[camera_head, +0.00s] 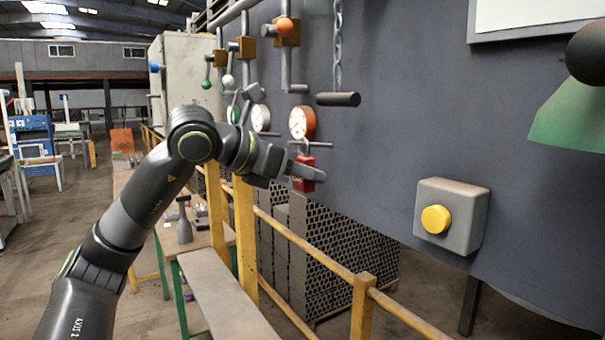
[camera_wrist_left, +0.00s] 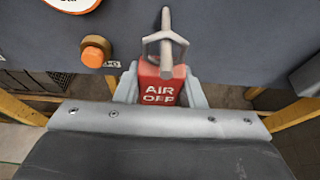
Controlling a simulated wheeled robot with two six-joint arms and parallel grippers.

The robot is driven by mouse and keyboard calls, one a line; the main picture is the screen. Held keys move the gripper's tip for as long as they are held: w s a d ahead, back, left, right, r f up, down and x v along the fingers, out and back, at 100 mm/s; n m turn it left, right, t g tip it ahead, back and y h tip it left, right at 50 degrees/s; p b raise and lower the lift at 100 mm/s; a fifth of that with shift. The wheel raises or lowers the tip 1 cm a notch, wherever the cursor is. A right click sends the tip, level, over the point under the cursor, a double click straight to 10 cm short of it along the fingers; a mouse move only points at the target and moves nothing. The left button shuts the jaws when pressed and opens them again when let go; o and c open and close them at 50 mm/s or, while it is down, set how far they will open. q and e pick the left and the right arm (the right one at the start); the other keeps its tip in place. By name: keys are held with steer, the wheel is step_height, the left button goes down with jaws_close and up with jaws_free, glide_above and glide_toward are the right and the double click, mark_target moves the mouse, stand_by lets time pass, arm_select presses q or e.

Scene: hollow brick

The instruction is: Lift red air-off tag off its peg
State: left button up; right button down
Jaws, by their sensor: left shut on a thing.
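The red air-off tag (camera_head: 303,174) is at the lower edge of the dark panel, below the orange-rimmed gauge. In the left wrist view the tag (camera_wrist_left: 159,88) faces me with white "AIR OFF" lettering, and a metal peg with a hook or loop (camera_wrist_left: 165,45) shows at its top. My left gripper (camera_head: 300,173) is shut on the tag, with a finger on each side of it in the left wrist view (camera_wrist_left: 160,88). Whether the tag's top still sits around the peg is not clear. My right gripper is not in view.
The dark panel (camera_head: 385,130) carries an orange gauge (camera_head: 302,122), valves with coloured balls, a chain (camera_head: 338,50) and a grey box with a yellow button (camera_head: 436,219). Yellow rails (camera_head: 300,240) and stacked hollow bricks (camera_head: 330,250) stand below. A bench (camera_head: 225,295) is at lower left.

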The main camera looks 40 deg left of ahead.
arm_select(q)
steer(key=shift+r+b, duration=0.15)
steer(key=shift+b, duration=0.25)
steer(key=s+a+b, duration=0.3)
steer(key=s+b, duration=0.3)
steer(key=s, duration=0.2)
steer(key=s+a+b, duration=0.3)
steer(key=s+b, duration=0.4)
steer(key=s, duration=0.1)
steer(key=shift+s+a+b, duration=0.3)
steer(key=shift+s+a, duration=0.05)
steer(key=shift+a, duration=0.05)
steer(key=shift+r, duration=0.35)
steer(key=w+d+p, duration=0.3)
steer(key=w+p, duration=0.6)
steer(key=shift+w+d, duration=0.2)
steer(key=shift+d, duration=0.2)
stand_by(0.7)
